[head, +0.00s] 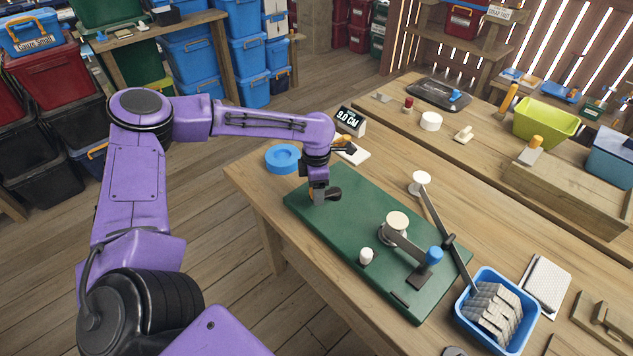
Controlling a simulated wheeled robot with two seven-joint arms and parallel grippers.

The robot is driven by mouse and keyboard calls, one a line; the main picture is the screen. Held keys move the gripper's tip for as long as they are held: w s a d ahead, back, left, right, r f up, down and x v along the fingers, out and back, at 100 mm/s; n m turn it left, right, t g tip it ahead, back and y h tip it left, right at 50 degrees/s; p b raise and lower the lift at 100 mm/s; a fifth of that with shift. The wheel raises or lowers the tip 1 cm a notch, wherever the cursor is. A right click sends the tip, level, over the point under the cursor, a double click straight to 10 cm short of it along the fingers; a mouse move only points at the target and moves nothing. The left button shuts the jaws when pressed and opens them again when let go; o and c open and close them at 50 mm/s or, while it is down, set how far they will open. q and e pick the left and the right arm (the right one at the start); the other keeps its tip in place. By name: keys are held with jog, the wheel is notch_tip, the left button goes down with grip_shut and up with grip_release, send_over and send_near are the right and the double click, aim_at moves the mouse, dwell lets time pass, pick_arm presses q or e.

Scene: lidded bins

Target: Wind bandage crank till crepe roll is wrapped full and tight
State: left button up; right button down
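A green board (345,235) lies on the wooden bench. On it stands a white-topped roll or spool (397,221) with a grey crank arm (408,246) running to an upright blue knob (434,256). My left gripper (326,195) points down over the board's far-left end, well apart from the crank knob. A small orange-brown thing shows beside its fingers; whether they grip anything is unclear. My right gripper is out of view.
A blue bin (466,312) holds folded pale strip (495,312) at the board's right. A white peg (366,256) stands on the board's near side.

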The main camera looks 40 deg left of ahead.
pick_arm(q)
notch_tip(320, 180, up, 11)
jog(key=shift+f+b, duration=0.2)
jog(key=shift+b, duration=0.2)
dwell(1.1)
